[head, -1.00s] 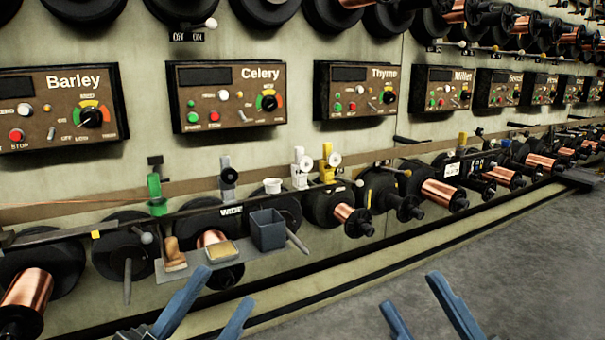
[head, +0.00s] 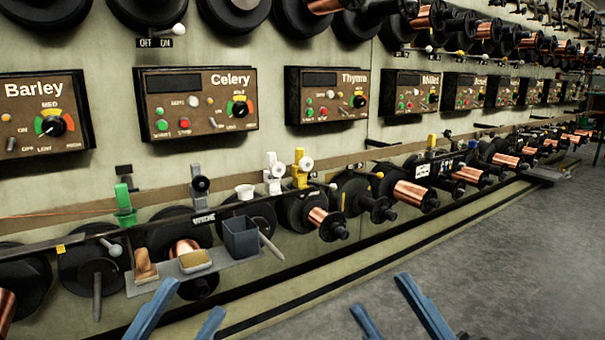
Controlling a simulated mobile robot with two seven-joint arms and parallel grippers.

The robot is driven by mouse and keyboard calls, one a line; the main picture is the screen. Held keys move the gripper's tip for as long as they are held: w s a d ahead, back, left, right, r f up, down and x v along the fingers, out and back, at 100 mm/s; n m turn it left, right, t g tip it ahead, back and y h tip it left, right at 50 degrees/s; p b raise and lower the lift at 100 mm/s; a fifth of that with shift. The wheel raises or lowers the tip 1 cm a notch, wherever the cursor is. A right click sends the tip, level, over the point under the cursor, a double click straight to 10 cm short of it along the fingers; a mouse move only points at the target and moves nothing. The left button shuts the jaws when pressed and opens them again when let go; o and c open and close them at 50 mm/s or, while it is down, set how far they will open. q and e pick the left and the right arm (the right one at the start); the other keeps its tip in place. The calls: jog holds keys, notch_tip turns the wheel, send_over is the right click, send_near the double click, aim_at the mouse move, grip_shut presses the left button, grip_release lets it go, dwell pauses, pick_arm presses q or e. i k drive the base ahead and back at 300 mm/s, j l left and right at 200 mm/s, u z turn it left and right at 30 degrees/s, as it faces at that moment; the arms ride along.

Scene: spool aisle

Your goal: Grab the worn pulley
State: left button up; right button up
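Several small wheel guides stand along the rail on the wall. One has a black pulley wheel (head: 201,184), one a white pulley wheel (head: 278,170), and one a yellow bracket with a pale wheel (head: 306,164). A green guide (head: 123,197) stands further left. I cannot tell from this distance which pulley is worn. My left gripper (head: 193,297) is open and empty, low in front of the small shelf. My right gripper (head: 380,293) is open and empty over the floor. Both are apart from the pulleys.
A grey shelf (head: 222,262) juts out with a dark open bin (head: 241,240), a wooden-handled brush (head: 144,265) and a tan pad (head: 196,261). Copper spools (head: 412,194) stick out along the wall. A Celery control box (head: 197,100) hangs above. The grey floor (head: 500,270) is clear at right.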

aim_at(199, 187)
jog(key=i+l, duration=0.1)
jog(key=i, duration=0.5)
jog(key=i+l, duration=0.1)
jog(key=i, duration=0.5)
jog(key=l+z, duration=0.05)
